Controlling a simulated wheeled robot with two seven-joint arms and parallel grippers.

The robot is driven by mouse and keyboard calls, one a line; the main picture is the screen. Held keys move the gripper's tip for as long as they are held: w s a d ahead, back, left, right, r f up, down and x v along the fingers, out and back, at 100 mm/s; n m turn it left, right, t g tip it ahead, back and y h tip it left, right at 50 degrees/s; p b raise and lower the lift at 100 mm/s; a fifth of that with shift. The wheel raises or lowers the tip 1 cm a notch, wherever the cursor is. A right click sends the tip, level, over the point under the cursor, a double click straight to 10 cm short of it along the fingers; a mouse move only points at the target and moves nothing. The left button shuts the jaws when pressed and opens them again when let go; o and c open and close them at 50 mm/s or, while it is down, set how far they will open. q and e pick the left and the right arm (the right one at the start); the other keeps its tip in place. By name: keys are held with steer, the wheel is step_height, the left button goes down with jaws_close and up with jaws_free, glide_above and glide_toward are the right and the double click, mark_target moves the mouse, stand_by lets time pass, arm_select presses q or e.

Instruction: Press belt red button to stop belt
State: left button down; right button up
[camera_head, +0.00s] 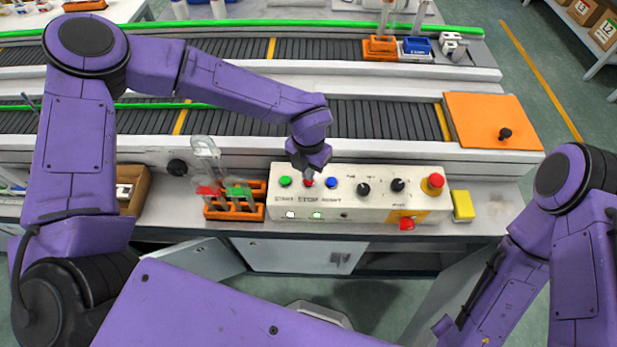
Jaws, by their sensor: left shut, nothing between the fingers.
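The control box (385,211) is a cream panel at the front of the belt table. Its small red button (308,183), above the word STOP, sits between a green button (285,181) and a blue button (331,182). My left gripper (308,174) is shut and empty, pointing down right at the red button. Its tip partly covers the button, and I cannot tell whether it touches or presses it. A larger red mushroom button (433,183) is at the box's right end. My right arm is at the right edge; its gripper is out of view.
The conveyor belt (376,119) runs behind the box. An orange rack (236,209) with tubes stands left of the box, beside a cardboard box (134,188). A yellow block (462,206) is at its right. An orange plate (490,118) with a black knob covers the belt's right end.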

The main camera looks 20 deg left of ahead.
arm_select(q)
steer(key=shift+f+b, duration=0.65)
steer(key=shift+f, duration=0.35)
stand_by(0.5)
steer(key=shift+r, duration=0.15)
step_height(320, 180, up, 8)
steer(key=p, duration=0.7)
stand_by(0.4)
